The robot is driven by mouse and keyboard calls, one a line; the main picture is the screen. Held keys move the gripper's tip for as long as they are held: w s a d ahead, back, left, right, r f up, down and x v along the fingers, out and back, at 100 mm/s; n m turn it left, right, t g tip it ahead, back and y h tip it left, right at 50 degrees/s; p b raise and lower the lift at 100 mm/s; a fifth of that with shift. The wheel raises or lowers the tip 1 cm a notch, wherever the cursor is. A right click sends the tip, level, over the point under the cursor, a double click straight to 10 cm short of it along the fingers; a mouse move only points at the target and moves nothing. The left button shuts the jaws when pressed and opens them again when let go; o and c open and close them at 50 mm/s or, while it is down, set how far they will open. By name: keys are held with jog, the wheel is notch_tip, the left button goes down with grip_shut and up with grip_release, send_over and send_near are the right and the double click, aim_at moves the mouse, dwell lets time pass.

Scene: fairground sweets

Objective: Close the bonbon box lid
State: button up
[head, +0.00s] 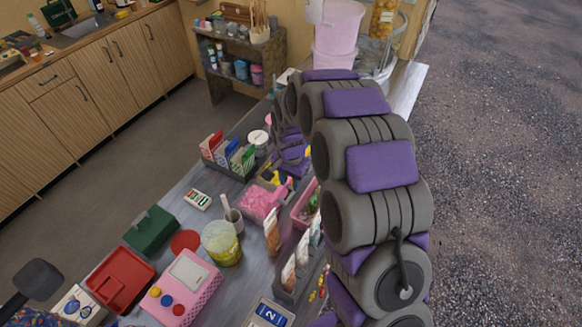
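My gray-and-purple arm reaches from the lower right up over the counter and bends down behind itself. My gripper (284,172) is small and partly hidden at the arm's far end, close to a pink container (246,209) with pink contents. I cannot tell whether its fingers are open or shut. No box is clearly marked as the bonbon box. A second pink box (299,217) with green things in it stands just right of that container, partly covered by my arm; I cannot make out its lid.
On the counter (222,295) are a pink device (203,297) with a screen, a red tray (119,281), a green box (151,231), a yellowish tub (222,244) and a rack of packets (229,156). A shelf (270,53) stands behind. Gray floor lies left, asphalt right.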

aim_at(290, 196)
jog(key=shift+w+d+f, duration=0.1)
jog(key=shift+d+f, duration=0.05)
jog(key=shift+s+f, duration=0.25)
jog(key=shift+f, duration=0.3)
jog(key=f, duration=0.3)
jog(key=s+f+b, duration=0.1)
jog(key=shift+a+f, duration=0.25)
jog(key=shift+f, duration=0.1)
jog(key=f, duration=0.1)
jog(key=w+f, duration=0.1)
jog(key=shift+w+f, duration=0.15)
jog(key=shift+f, duration=0.25)
jog(key=shift+w+f+b, duration=0.2)
jog(key=shift+w+b, duration=0.05)
jog(key=shift+b, duration=0.05)
jog(key=shift+s+r, duration=0.35)
jog(key=shift+s, duration=0.05)
jog(key=shift+w+f, duration=0.1)
jog(key=shift+w, duration=0.05)
jog(key=shift+c, duration=2.7)
